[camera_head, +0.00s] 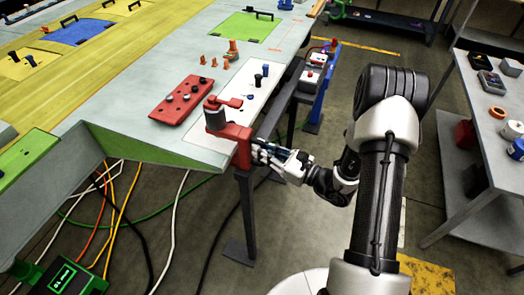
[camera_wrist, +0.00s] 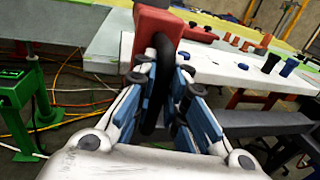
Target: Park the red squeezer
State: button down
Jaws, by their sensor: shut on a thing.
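The red squeezer (camera_head: 236,133) is at the near edge of the wing jig's table, beside a white panel. It has a blocky red body and a red arm on top. In the wrist view its red body (camera_wrist: 152,20) is at top centre, with a black curved handle below it. My gripper (camera_head: 262,153) reaches it from the right. In the wrist view the blue-padded fingers (camera_wrist: 160,95) are shut on either side of the black handle. Whether the squeezer's underside rests on anything is hidden.
A dark post (camera_head: 245,210) stands below the squeezer. A red tray (camera_head: 183,99) with several round parts lies left of it. The white panel (camera_head: 245,88) carries small dark pegs. A grey box (camera_head: 312,78) is behind. Cables cross the floor at left.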

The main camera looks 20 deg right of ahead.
jog(key=shift+s+a+f, duration=0.15)
jog(key=shift+s+a, duration=0.05)
jog(key=c, duration=1.6)
grip_release()
jog(key=v, duration=1.2)
